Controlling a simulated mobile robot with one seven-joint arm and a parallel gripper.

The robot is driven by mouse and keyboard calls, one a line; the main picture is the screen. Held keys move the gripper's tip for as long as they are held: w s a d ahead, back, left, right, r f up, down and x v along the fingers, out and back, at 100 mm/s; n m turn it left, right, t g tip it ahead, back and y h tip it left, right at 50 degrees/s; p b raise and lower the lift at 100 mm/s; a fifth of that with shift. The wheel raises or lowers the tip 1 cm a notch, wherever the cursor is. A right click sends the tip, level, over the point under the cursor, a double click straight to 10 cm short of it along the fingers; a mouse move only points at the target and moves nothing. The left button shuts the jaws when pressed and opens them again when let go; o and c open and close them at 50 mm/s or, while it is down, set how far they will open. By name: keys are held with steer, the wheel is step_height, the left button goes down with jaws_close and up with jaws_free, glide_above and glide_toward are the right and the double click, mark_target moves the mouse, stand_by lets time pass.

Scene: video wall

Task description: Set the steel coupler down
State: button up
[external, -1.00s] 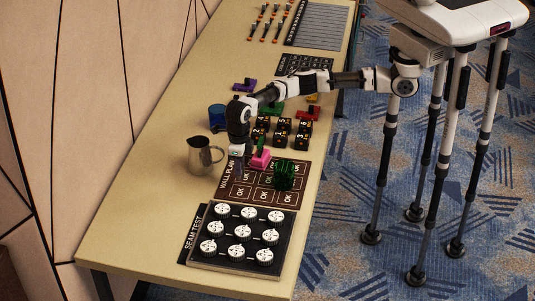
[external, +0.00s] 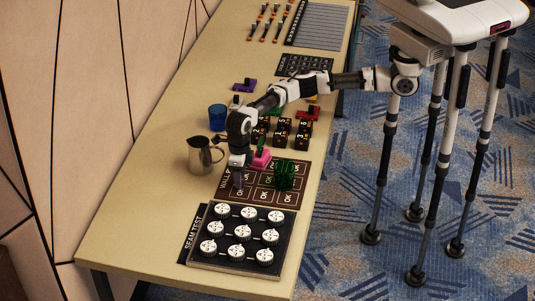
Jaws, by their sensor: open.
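My gripper (external: 238,179) points down at the left edge of the brown wall plan board (external: 232,199), over its lettered strip. It is open. I cannot make out a steel coupler; anything small between or under the fingers is hidden or too small to tell. A steel pitcher (external: 202,157) stands upright to the left of the gripper, apart from it.
A pink piece (external: 261,160) and a dark green wire-like object (external: 284,176) are on or by the board. Several black numbered cubes (external: 282,131) and a blue cup (external: 217,117) stand behind. The black seam test board (external: 226,261) with several white knobs lies in front. Bare table lies at left.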

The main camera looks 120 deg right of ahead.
step_height(320, 180, up, 12)
steer(key=b, duration=0.1)
steer(key=shift+r, duration=0.2)
steer(key=shift+a, duration=0.1)
